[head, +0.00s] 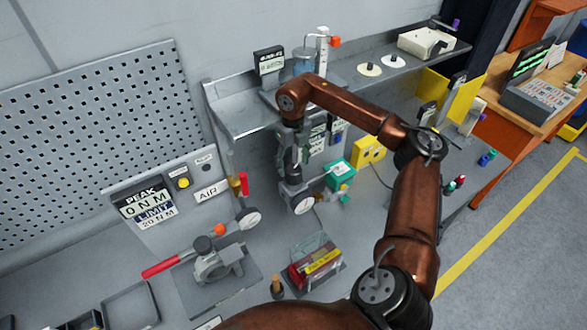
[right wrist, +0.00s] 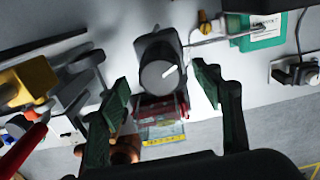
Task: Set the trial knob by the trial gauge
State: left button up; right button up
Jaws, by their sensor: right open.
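A dark round knob (right wrist: 160,72) with a white pointer line shows in the right wrist view, on a dark housing. My right gripper (right wrist: 164,86) is open, its two green fingers on either side of the knob with gaps between; nothing is held. In the head view my right gripper (head: 294,168) points down beneath the shelf, and its wrist hides part of the panel behind. My left gripper is out of view.
A red box with a yellow label (head: 318,263) stands in front of the knob area. A red-handled valve (head: 215,264) is at left. A teal box (head: 340,173) and yellow unit (head: 369,152) stand close on the right. A shelf (head: 245,118) overhangs behind.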

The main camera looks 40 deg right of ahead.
aim_at(293, 168)
notch_tip(293, 168, up, 9)
dwell(0.3)
dwell(0.5)
